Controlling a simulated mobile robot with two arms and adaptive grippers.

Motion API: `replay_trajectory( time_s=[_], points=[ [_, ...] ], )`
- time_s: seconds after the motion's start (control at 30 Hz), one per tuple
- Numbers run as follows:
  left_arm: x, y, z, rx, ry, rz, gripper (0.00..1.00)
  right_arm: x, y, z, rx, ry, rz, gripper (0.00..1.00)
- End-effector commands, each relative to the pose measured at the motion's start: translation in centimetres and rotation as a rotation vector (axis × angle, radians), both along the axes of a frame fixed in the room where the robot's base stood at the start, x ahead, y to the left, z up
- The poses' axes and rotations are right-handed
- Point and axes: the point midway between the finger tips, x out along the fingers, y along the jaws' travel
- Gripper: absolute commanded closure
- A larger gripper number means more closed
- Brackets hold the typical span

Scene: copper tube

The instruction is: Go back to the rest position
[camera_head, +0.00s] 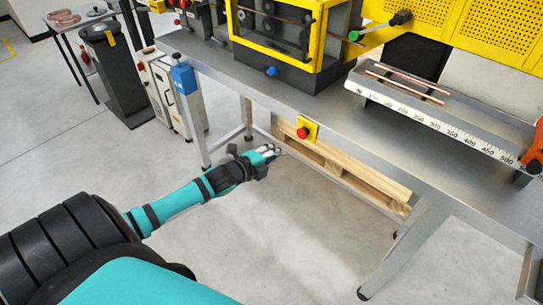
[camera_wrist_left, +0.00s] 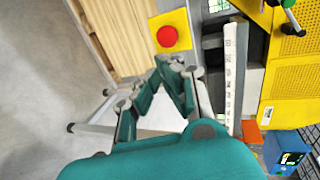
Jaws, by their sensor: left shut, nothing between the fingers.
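My left gripper (camera_head: 274,152) is in front of the workbench in the head view, below the level of its top and over the floor. It is shut and empty. Its fingers also show in the left wrist view (camera_wrist_left: 170,65), with the red button on its yellow plate (camera_wrist_left: 167,36) just beyond them. My left arm reaches in from the lower left of the head view. My right gripper is in neither view. Copper tubes (camera_head: 410,82) lie at the measuring rail on the bench, apart from my left gripper.
The metal workbench (camera_head: 225,68) carries a yellow-framed machine (camera_head: 285,35) and a white measuring rail (camera_head: 440,128). The red button (camera_head: 303,132) sits on the bench's front edge. A wooden pallet (camera_head: 345,170) lies beneath. The floor in front (camera_head: 290,240) is clear.

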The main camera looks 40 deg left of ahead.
Motion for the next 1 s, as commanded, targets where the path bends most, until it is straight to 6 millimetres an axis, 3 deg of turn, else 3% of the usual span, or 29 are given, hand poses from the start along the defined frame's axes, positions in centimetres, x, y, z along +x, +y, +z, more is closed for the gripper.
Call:
replay_trajectory(
  time_s=[0.07,0.2,0.43,0.77,0.87,0.97,1.0],
  points=[
    [-0.9,0.1,0.1,0.0,0.002,0.0,1.0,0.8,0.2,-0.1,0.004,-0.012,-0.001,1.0],
    [-1.5,0.1,0.4,0.0,0.002,0.0,1.0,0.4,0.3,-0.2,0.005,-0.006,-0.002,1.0],
    [-1.6,0.1,0.5,0.0,0.001,0.0,1.0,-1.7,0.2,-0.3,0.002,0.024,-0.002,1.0],
    [-1.5,0.1,0.5,-0.001,0.001,0.0,1.0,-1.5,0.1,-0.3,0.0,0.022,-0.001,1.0],
    [-1.8,0.5,-0.8,-0.022,0.022,0.02,1.0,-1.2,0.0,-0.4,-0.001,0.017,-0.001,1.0],
    [-2.7,1.4,-4.6,-0.087,0.083,0.081,1.0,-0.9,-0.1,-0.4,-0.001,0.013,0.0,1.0],
    [-3.3,1.9,-6.9,-0.126,0.121,0.117,1.0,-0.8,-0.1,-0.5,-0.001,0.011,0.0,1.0]
  ],
)
